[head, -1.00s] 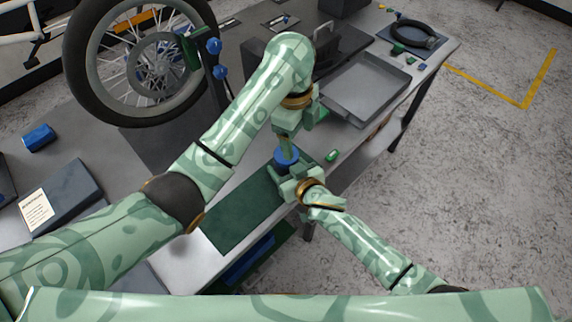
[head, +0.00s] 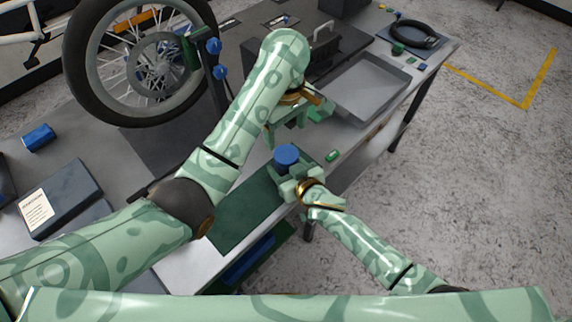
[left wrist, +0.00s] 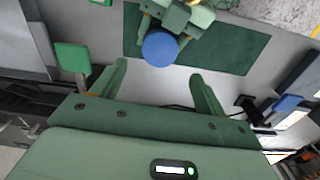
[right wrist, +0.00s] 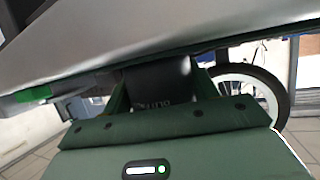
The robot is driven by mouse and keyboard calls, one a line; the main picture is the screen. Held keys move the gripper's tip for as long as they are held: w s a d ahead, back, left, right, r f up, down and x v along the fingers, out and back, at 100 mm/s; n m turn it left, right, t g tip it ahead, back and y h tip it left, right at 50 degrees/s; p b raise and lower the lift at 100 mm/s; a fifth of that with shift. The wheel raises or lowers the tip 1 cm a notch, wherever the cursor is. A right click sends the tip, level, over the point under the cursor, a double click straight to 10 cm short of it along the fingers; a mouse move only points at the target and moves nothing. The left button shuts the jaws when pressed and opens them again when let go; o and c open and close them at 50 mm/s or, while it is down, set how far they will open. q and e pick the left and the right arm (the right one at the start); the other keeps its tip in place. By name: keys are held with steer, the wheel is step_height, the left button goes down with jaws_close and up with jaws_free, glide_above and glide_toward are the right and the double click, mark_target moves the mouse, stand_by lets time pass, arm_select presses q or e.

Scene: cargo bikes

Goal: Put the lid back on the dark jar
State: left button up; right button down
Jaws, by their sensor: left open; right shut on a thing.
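The blue lid (head: 286,155) sits on top of the dark jar (right wrist: 160,84), seemingly level; how tightly it is seated I cannot tell. The lid also shows as a blue disc in the left wrist view (left wrist: 160,48). My right gripper (head: 287,184) is shut around the jar's body, which shows between its fingers in the right wrist view. My left gripper (head: 292,127) is open and empty, apart from the lid and just behind it in the head view. Most of the jar is hidden by the lid and the right gripper in the head view.
A dark green mat (head: 232,217) lies on the bench by the jar. A grey tray (head: 368,88) and a dark toolbox (head: 335,52) stand behind. A small green object (head: 332,155) lies near the bench edge. A bike wheel (head: 85,90) stands at the left.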

mark_target(286, 154)
arm_select(q)
steer(key=shift+n, duration=0.3)
steer(key=shift+f, duration=4)
steer(key=c, duration=1)
